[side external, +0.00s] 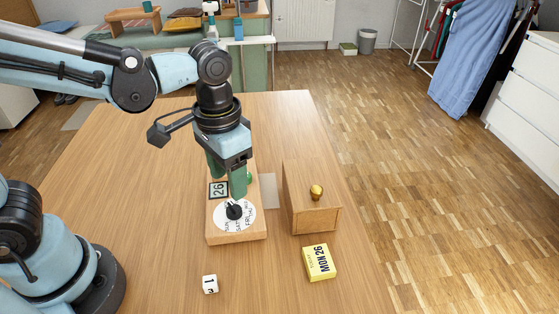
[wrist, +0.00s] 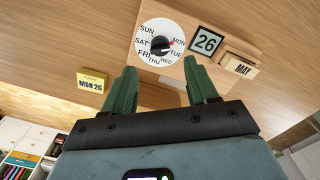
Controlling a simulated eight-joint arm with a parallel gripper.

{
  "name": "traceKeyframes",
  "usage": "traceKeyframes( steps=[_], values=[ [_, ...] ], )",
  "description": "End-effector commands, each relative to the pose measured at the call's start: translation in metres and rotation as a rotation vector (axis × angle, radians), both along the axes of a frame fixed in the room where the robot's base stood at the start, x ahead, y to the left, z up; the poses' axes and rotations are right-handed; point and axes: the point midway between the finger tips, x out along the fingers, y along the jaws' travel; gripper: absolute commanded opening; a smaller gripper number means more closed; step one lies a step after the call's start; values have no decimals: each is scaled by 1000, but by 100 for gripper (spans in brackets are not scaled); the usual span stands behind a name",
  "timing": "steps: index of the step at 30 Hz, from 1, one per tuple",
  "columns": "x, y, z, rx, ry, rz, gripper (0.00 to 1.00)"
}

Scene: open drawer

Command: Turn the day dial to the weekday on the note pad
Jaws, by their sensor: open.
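The day dial (side external: 246,221) is a white disc with a black knob on a wooden base (side external: 236,239). In the wrist view the dial (wrist: 147,54) carries weekday names, and the knob's red mark lies on the side of MON, close to TUE. The yellow note pad (side external: 319,263) lies flat on the table, right of the base; in the wrist view the pad (wrist: 91,88) reads MON 26. My gripper (side external: 228,180), with green fingers, points down above the base, just behind the dial. It is open and empty, and its fingers (wrist: 160,66) appear apart from the knob.
A card reading 26 (side external: 218,190) sits on the base, and a MAY block (wrist: 238,66) shows in the wrist view. A wooden drawer box (side external: 312,205) with a brass knob stands to the right. A white cube (side external: 210,284) lies in front. The table's left side is clear.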

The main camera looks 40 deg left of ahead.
Motion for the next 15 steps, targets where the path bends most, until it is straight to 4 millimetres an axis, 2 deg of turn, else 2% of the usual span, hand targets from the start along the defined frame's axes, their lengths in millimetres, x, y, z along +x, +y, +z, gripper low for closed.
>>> traceKeyframes(
  steps=[6, 15],
  values=[
    [0, 0, 30, 0, 0, 0, 58],
    [0, 0, 50, 0, 0, 0, 58]
  ],
)
